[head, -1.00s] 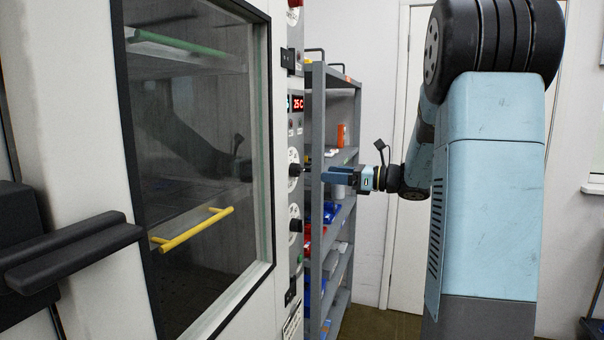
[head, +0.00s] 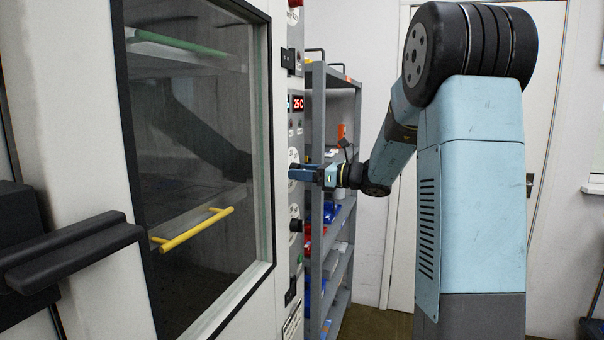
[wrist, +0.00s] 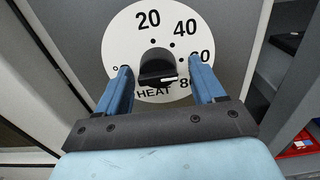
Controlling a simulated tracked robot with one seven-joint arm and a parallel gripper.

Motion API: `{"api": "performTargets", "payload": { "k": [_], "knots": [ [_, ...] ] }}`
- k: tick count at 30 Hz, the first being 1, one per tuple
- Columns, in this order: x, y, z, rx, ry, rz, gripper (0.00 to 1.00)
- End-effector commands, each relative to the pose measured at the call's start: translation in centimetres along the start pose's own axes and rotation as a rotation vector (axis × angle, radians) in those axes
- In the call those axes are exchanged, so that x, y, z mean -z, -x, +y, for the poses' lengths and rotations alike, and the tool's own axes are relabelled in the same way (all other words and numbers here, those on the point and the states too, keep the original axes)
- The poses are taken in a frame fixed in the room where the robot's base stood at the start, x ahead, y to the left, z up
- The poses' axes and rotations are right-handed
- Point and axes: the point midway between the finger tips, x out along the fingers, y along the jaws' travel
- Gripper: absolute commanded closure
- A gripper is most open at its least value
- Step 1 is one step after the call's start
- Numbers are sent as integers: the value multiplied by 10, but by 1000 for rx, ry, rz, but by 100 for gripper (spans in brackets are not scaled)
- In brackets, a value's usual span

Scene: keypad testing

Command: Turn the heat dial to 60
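The heat dial is a black knob (wrist: 157,66) on a white round scale (wrist: 120,45), labelled HEAT, in the wrist view. The marks 20, 40 and 80 are legible; the one at the right is partly covered by my right finger and ends in 0. A small white mark shows on the knob's near edge; where the dial points is unclear. My gripper (wrist: 159,64) is open, with one blue finger on each side of the knob and a visible gap on both sides. In the head view my gripper (head: 296,173) is at the panel and hides the knob.
A second black knob (head: 296,225) sits lower on the panel. A red display (head: 298,104) above reads 25 C. A grey shelf rack (head: 318,130) stands close behind my gripper.

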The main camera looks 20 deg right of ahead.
Motion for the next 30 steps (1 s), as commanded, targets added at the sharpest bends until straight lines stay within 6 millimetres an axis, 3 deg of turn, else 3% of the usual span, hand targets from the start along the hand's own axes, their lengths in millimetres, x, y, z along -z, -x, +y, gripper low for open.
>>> {"api": "performTargets", "payload": {
  "k": [2,17,30],
  "knots": [
    [0,0,0,0,0,0,38],
    [0,1,-1,3,0,0,86],
    [0,2,-2,5,155,0,87]
  ]
}}
